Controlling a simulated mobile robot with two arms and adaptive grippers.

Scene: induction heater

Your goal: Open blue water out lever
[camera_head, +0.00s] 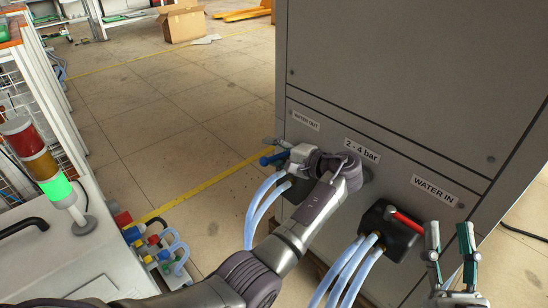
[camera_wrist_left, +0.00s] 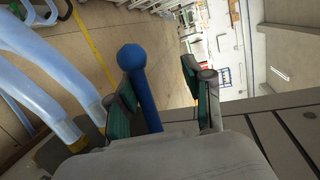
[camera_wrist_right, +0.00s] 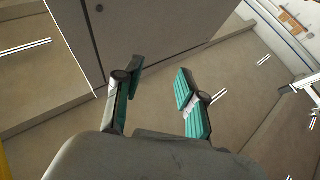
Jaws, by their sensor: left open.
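The blue water out lever (camera_head: 272,159) sticks out to the left under the WATER OUT label (camera_head: 306,121) on the grey cabinet. In the left wrist view the lever (camera_wrist_left: 143,88) is a blue rod with a ball end. It lies between the open fingers of my left gripper (camera_wrist_left: 163,95), close to the left-hand finger; I cannot tell whether they touch. In the head view my left gripper (camera_head: 277,147) is at the lever, and my arm hides part of the valve. My right gripper (camera_head: 450,243) is open and empty at the lower right, also in the right wrist view (camera_wrist_right: 155,88).
A red lever (camera_head: 406,220) sits on a black block by the WATER IN label (camera_head: 434,190). Pale blue hoses (camera_head: 345,270) hang from both valves. A machine with a signal light (camera_head: 40,160) stands at the left. The floor between is open.

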